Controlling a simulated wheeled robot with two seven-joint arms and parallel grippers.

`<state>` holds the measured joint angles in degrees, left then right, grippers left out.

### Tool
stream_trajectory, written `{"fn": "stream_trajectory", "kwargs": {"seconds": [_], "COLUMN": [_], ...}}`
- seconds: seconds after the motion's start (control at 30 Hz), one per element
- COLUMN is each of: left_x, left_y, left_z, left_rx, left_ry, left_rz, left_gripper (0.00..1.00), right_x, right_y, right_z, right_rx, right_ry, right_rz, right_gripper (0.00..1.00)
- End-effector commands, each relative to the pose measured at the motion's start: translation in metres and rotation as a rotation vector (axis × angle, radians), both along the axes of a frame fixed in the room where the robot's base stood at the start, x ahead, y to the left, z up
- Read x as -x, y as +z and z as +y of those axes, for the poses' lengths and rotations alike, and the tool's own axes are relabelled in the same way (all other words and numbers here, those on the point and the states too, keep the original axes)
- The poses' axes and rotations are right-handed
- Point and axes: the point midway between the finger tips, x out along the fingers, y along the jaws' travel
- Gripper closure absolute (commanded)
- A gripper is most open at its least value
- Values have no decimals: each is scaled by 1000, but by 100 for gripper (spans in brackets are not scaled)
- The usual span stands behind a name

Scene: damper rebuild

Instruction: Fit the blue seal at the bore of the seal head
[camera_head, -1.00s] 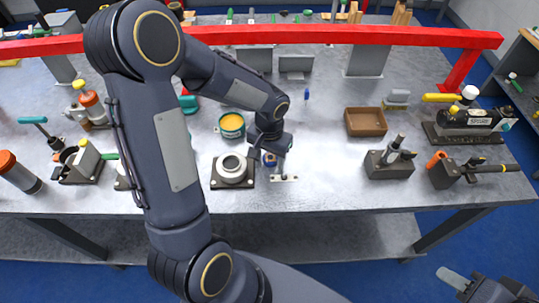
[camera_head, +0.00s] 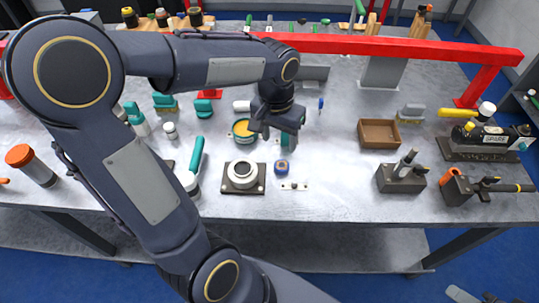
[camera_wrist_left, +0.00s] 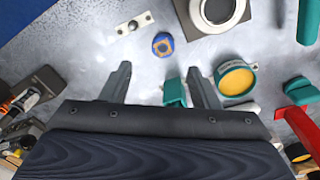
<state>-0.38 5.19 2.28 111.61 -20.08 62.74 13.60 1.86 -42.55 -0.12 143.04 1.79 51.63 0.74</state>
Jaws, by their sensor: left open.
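The blue seal (camera_head: 281,168), a small blue ring-like piece with a tan centre, lies on the table right of the seal head, apart from it; it also shows in the left wrist view (camera_wrist_left: 162,44). The seal head (camera_head: 241,174) is a pale round part with a dark bore on a dark square base; the left wrist view cuts it off at the top (camera_wrist_left: 217,12). My left gripper (camera_head: 277,130) is open and empty, behind the seal; its spread fingers show in the wrist view (camera_wrist_left: 161,86). Only a bit of my right arm shows at the bottom right.
A teal tin (camera_head: 243,130) stands behind the seal head, and a teal block (camera_wrist_left: 174,93) shows between my fingers. A brown tray (camera_head: 379,134) stands to the right. A red rail (camera_head: 400,48) crosses the back.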

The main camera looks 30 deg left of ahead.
Motion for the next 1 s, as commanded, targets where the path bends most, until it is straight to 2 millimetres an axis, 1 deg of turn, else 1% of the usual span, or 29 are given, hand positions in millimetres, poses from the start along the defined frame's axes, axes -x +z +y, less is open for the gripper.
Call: {"fn": "stream_trajectory", "kwargs": {"seconds": [0.03,0.07,0.1,0.2,0.3,0.4,0.5,0.6,1.0], "left_x": [17,27,41,77,107,127,139,144,144], "left_y": [10,15,21,30,32,30,28,26,26], "left_z": [1,0,-2,-10,-20,-30,-37,-40,-41], "left_rx": [28,47,77,152,218,268,299,314,316], "left_ry": [16,22,33,57,78,94,104,109,109], "left_rz": [-39,-63,-99,-191,-281,-356,-405,-428,-430], "left_gripper": [45,45,45,45,45,45,45,45,45], "right_x": [0,0,0,0,0,0,0,0,0], "right_y": [0,0,0,0,0,0,0,0,0], "right_z": [0,0,0,0,0,0,0,0,0], "right_rx": [0,0,0,0,0,0,0,0,0], "right_ry": [0,0,0,0,0,0,0,0,0], "right_rz": [0,0,0,0,0,0,0,0,0], "right_gripper": [62,62,62,62,62,62,62,62,62]}}
